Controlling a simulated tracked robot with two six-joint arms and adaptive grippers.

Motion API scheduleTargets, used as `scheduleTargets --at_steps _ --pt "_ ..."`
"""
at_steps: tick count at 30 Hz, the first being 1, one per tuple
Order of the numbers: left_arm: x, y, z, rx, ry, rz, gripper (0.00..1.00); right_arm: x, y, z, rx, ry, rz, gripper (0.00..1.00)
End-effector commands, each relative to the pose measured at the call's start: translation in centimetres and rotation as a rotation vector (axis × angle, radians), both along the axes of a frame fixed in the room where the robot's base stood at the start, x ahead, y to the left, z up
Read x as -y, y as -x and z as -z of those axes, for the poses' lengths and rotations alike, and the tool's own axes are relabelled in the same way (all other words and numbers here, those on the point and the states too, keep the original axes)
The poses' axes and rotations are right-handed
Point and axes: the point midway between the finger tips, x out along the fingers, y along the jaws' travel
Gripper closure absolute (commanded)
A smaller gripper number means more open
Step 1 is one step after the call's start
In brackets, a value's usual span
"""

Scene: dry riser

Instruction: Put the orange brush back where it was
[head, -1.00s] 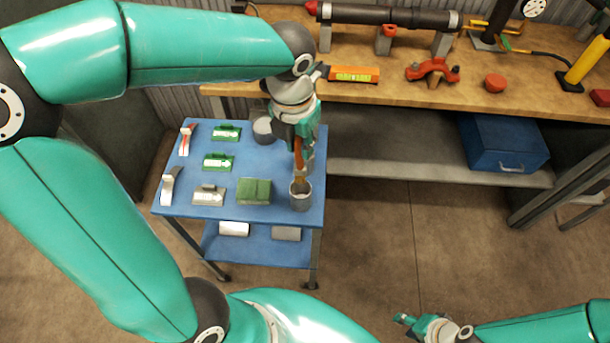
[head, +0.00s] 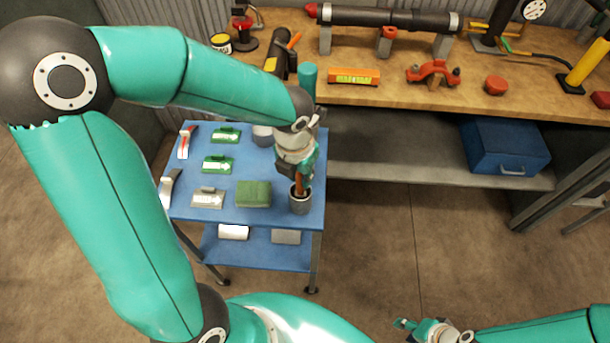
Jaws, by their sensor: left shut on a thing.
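The orange brush (head: 298,189) is held by my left gripper (head: 300,180), which is shut on it. The brush points down into a grey cup (head: 300,206) at the front right corner of the blue cart (head: 230,216). Its lower end is hidden by the cup wall, so I cannot tell whether it touches the bottom. The gripper is just above the cup's rim. My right gripper (head: 408,323) is low at the bottom right, away from the cart; its fingers are too small to judge.
A wooden workbench (head: 440,97) stands behind, with an orange level (head: 353,77). Floor right of the cart is clear.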

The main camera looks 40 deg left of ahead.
Motion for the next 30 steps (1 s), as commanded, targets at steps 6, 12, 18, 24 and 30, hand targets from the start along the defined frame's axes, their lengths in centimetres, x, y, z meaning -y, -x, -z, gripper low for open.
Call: scheduleTargets --at_steps 6,12,18,24,30 --pt "0.0 0.0 0.1 0.0 0.0 0.0 0.6 0.0 0.0 0.1 0.0 0.0 0.0 0.6" --pt "0.0 0.0 0.1 0.0 0.0 0.0 0.53 0.0 0.0 0.1 0.0 0.0 0.0 0.6" --pt "0.0 -0.1 -0.2 0.001 0.0 0.001 0.53 0.0 0.0 -0.1 0.0 0.0 0.0 0.6" --pt "0.1 0.1 -2.4 0.005 -0.001 0.0 0.53 0.0 0.0 -0.4 0.0 0.0 0.0 0.6" --pt "0.2 0.6 -6.4 0.008 0.0 0.001 0.53 0.0 0.0 -0.9 0.0 0.0 0.0 0.6"
